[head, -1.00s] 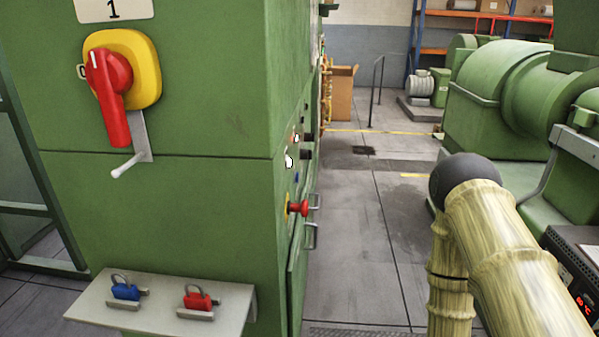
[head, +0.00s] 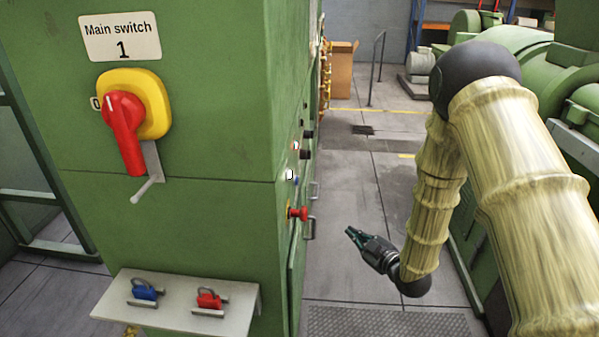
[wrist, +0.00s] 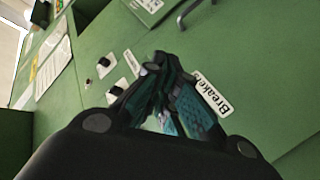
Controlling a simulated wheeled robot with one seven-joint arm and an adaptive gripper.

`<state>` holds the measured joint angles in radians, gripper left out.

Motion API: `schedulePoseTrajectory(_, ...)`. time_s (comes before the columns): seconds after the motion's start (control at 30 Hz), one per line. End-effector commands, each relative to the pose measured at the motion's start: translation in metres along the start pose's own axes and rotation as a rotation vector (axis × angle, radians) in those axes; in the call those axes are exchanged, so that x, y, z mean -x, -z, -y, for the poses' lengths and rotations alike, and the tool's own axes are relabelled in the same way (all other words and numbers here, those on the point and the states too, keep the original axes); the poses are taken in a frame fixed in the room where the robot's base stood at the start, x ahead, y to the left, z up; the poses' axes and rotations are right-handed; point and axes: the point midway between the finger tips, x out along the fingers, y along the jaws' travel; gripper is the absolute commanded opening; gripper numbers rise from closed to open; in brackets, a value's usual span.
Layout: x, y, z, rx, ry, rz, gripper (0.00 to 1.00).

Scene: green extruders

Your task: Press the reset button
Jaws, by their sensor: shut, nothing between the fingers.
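The side face of the green cabinet (head: 284,240) carries a column of controls seen edge-on in the head view. They include a white button (head: 289,174), a small blue button (head: 296,181) and a red mushroom knob (head: 299,214). I cannot read which one is the reset button. My gripper (head: 352,232) is shut and empty, to the right of the red knob, pointing toward the cabinet and apart from it.
A red main switch (head: 124,125) with a crank sits on the cabinet front. Below it a shelf (head: 175,309) holds a blue padlock (head: 144,290) and a red padlock (head: 208,299). Metal handles (head: 310,228) stick out from the side. Green machinery stands at right.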

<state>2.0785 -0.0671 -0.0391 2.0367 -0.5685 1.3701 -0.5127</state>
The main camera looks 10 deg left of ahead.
Motion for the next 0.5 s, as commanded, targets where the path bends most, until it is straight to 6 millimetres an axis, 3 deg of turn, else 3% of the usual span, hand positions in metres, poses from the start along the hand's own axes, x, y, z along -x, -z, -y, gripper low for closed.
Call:
schedulePoseTrajectory(0.03,-0.006,0.026,-0.018,0.042,-0.008,-0.051,0.00)
schedulePoseTrajectory(0.2,-0.021,0.087,-0.055,0.170,-0.027,-0.203,0.00)
schedulePoseTrajectory(0.33,-0.026,0.117,-0.072,0.234,-0.038,-0.279,0.00)
schedulePoseTrajectory(0.5,-0.028,0.133,-0.080,0.270,-0.044,-0.321,0.00)
